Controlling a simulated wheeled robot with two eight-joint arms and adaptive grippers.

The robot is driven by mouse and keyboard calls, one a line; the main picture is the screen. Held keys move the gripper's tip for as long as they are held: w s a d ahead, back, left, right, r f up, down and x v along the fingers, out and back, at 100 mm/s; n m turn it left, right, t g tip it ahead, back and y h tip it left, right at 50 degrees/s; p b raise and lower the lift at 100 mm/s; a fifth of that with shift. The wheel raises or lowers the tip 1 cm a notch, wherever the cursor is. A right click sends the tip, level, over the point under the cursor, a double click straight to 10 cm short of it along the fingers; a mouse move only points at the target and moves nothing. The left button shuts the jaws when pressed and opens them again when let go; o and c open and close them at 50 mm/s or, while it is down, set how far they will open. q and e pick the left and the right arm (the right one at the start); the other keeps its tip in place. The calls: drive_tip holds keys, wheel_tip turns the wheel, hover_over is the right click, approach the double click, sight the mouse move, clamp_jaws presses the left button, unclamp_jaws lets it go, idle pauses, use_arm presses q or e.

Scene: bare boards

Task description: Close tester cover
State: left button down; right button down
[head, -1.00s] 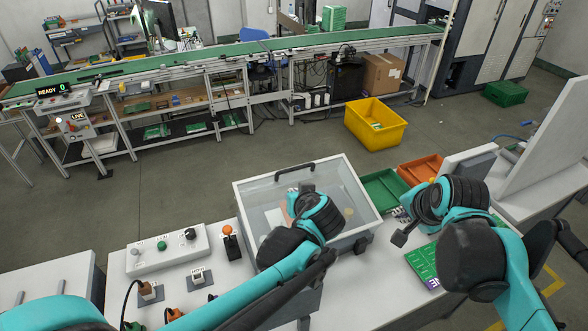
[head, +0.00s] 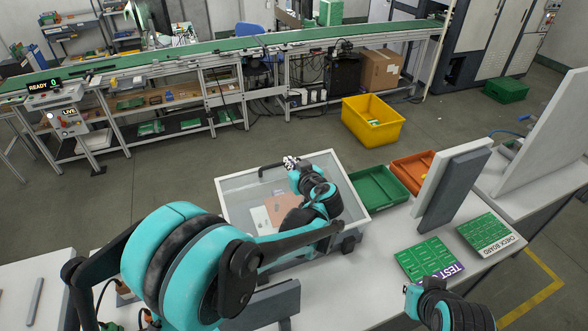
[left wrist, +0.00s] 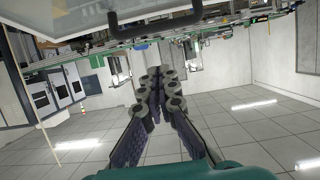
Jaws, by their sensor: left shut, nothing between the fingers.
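The tester cover (head: 231,203) is a grey-framed clear panel on the tester at the table's middle. Its black handle (head: 268,167) is on the far edge, and a pinkish board and a pale piece show through the pane. I cannot tell the cover's exact tilt. My left gripper (head: 291,162) is shut and empty at the right end of the handle; I cannot tell if they touch. In the left wrist view, the shut fingers (left wrist: 152,80) point away, with the handle (left wrist: 168,22) across the top.
A green bin (head: 378,187) and an orange bin (head: 412,167) stand right of the tester. Green boards lie on the TEST mat (head: 428,262) and CHECK BOARD mat (head: 490,236). An upright grey panel (head: 452,185) stands behind them. A yellow crate (head: 372,120) is on the floor.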

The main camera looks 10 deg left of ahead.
sight(280, 169)
use_arm(q)
drive_tip(key=w+a+f, duration=0.1)
drive_tip(key=w+f, duration=0.1)
drive_tip(key=w+a+f, duration=0.1)
drive_tip(key=w, duration=0.1)
drive_tip(key=shift+a+f+b, duration=0.35)
drive_tip(key=shift+b, duration=0.05)
drive_tip(key=shift+w+a+f, duration=0.15)
drive_tip(key=shift+w+f, duration=0.1)
drive_tip(key=shift+f, duration=0.35)
drive_tip(key=shift+g+h, duration=0.3)
drive_tip(key=shift+g, duration=0.1)
drive_tip(key=w+a+f+b, duration=0.1)
drive_tip(key=f, duration=0.1)
drive_tip(key=w+a+f+b, duration=0.1)
drive_tip(key=w+f+b, duration=0.1)
drive_tip(key=w+a+f+b, duration=0.1)
drive_tip(key=f+b, duration=0.1)
drive_tip(key=f, duration=0.1)
drive_tip(key=shift+w+a, duration=0.1)
drive_tip(key=shift+w, duration=0.3)
drive_tip(key=shift+s, duration=0.1)
